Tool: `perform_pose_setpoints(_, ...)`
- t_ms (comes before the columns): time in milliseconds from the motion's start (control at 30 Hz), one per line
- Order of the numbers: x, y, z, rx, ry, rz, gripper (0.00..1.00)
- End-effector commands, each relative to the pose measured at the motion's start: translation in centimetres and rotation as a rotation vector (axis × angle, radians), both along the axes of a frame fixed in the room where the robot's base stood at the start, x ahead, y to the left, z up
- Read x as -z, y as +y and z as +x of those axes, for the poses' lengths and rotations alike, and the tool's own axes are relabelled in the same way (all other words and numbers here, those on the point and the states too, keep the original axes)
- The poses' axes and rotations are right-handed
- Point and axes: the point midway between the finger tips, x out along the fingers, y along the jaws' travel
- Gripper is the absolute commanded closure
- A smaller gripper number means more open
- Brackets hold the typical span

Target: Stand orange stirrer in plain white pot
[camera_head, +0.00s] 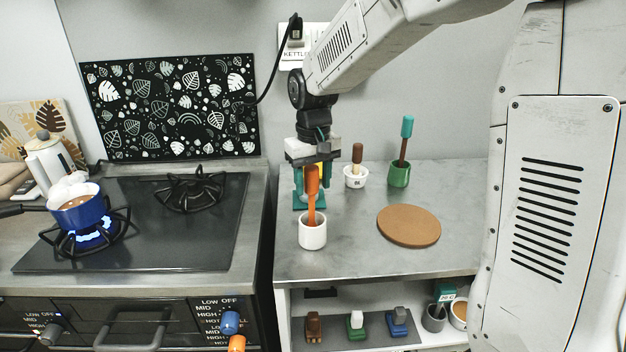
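The orange stirrer (312,183) stands upright, its lower end inside the plain white pot (312,235) near the counter's front left. The pot's wall hides the stirrer's bottom tip. My gripper (313,182) points down at the stirrer's upper handle, with teal parts beside and behind it. The handle overlaps the fingers in this view, so I cannot tell whether they touch it or stand apart.
A marked white pot (356,180) with a brown-topped stirrer and a green pot (399,175) with a teal-topped stirrer stand behind. A round cork mat (409,226) lies to the right. A blue pan (80,217) sits over a lit burner at left.

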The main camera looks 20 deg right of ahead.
Motion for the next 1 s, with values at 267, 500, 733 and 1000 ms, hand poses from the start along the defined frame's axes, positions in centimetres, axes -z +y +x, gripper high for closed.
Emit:
perform_pose_setpoints(267, -0.5, 0.0, 0.0, 0.000, -0.002, 0.000, 0.50)
perform_pose_setpoints(500, -4.5, 0.0, 0.1, 0.000, -0.005, 0.000, 0.50)
perform_pose_setpoints(733, -9.3, 0.0, 0.1, 0.000, -0.004, 0.000, 0.50)
perform_pose_setpoints(1000, -12.1, 0.0, 0.0, 0.000, -0.001, 0.000, 0.50)
